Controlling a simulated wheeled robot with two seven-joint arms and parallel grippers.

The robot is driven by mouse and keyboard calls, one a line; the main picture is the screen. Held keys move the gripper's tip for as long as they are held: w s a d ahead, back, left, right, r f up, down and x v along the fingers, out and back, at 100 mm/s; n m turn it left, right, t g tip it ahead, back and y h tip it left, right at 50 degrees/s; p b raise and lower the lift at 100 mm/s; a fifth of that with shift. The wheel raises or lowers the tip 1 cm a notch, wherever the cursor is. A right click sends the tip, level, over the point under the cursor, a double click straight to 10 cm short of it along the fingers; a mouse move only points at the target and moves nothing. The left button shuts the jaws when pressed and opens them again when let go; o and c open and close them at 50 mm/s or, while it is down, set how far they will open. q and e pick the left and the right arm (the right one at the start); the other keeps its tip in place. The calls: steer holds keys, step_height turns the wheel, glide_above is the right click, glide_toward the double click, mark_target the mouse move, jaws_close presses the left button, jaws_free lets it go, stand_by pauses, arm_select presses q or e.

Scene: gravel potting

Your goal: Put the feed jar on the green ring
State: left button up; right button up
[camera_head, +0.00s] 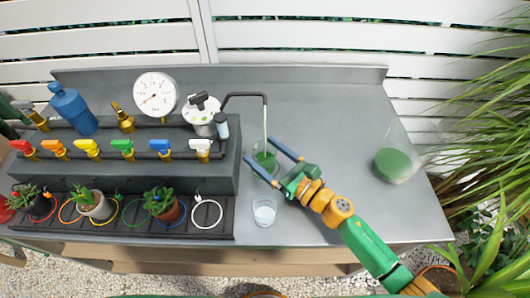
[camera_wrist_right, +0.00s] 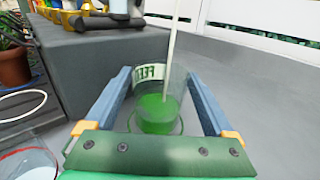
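The feed jar (camera_head: 265,161) is a clear jar holding green liquid, upright on the grey bench below a thin bent tube. In the right wrist view, the jar (camera_wrist_right: 157,108) shows a partly readable white label. My right gripper (camera_head: 259,149) is open, with one blue finger on each side of the jar; in the right wrist view, gaps show between the fingers (camera_wrist_right: 158,73) and the jar. The green ring (camera_head: 127,222) lies on the dark tray at the left, between the yellow and blue rings, partly hidden by plants. My left gripper is not in view.
A clear glass (camera_head: 264,212) stands close in front of the jar. Potted plants (camera_head: 165,204) stand on the tray (camera_head: 228,228); a white ring (camera_head: 207,214) lies empty. A raised block with coloured valves stands behind. A vessel of green liquid (camera_head: 392,164) is at right.

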steer(key=shift+o, duration=0.3)
steer(key=shift+r, duration=0.1)
steer(key=shift+s+d, duration=0.15)
steer(key=b+v, duration=0.2)
steer(key=v, duration=0.8)
steer(key=shift+s+d+b, duration=0.25)
steer(key=shift+b, duration=0.05)
steer(key=shift+s+d, duration=0.3)
steer(key=shift+r, duration=0.1)
